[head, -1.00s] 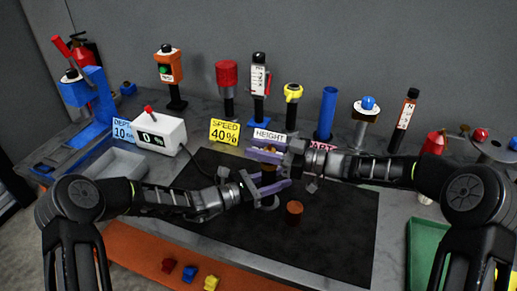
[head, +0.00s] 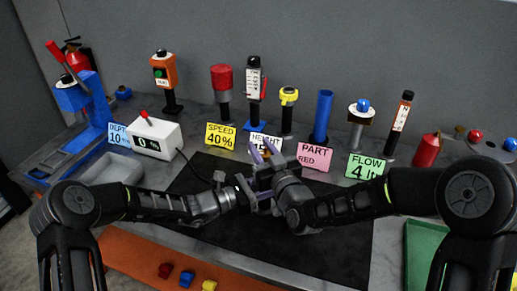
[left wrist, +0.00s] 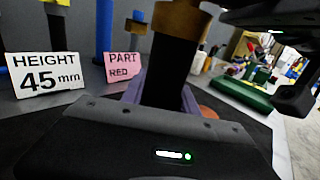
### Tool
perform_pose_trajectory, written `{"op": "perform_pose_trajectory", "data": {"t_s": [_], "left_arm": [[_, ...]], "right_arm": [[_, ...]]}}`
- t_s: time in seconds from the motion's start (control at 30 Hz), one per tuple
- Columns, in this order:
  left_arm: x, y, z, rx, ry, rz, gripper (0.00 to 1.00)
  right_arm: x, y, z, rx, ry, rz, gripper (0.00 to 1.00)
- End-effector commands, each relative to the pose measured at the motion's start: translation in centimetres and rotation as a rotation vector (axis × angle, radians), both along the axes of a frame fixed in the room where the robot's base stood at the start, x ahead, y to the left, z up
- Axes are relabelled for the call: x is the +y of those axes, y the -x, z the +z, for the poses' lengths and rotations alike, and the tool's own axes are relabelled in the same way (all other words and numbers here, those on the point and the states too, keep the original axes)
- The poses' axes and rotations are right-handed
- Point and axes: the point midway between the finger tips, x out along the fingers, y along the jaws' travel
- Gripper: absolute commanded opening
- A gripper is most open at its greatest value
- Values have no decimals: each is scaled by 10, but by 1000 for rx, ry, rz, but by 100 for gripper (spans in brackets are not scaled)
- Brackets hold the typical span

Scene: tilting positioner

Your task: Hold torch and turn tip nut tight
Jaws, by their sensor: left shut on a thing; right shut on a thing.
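The torch shows in the left wrist view as a dark upright cylinder (left wrist: 170,75) with a brass-coloured nut (left wrist: 180,20) around its upper part. My left gripper (head: 258,192) is shut on the dark torch body; its purple fingers flank it in the left wrist view. My right gripper (head: 264,154) is shut at the torch's upper end, its purple fingers pointing up and away in the head view. It seems to hold the tip nut, but the contact is hidden. The right wrist also shows dark at the upper right of the left wrist view.
Signs stand behind the dark mat (head: 210,167): yellow SPEED (head: 220,136), white HEIGHT (head: 265,145), pink PART (head: 314,156), green FLOW (head: 366,166). A white box (head: 154,138) reads 0 %. Several small coloured pieces lie on the orange strip (head: 130,258) in front.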

Motion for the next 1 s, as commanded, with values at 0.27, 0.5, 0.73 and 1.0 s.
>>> {"op": "perform_pose_trajectory", "data": {"t_s": [0.27, 0.5, 0.73, 1.0], "left_arm": [[-1, 1, -1, 2, -2, -2, 0], [-1, 1, -1, 2, -2, -3, 0], [-1, 2, -1, 1, -3, -4, 0], [-2, 2, -1, 1, -3, -5, 0]], "right_arm": [[-2, -1, 4, -9, -2, -254, 0], [-10, -3, 4, -8, -2, -482, 0], [-16, -2, 3, -6, 3, -660, 0], [-22, -2, 2, -3, 3, -779, 0]]}}
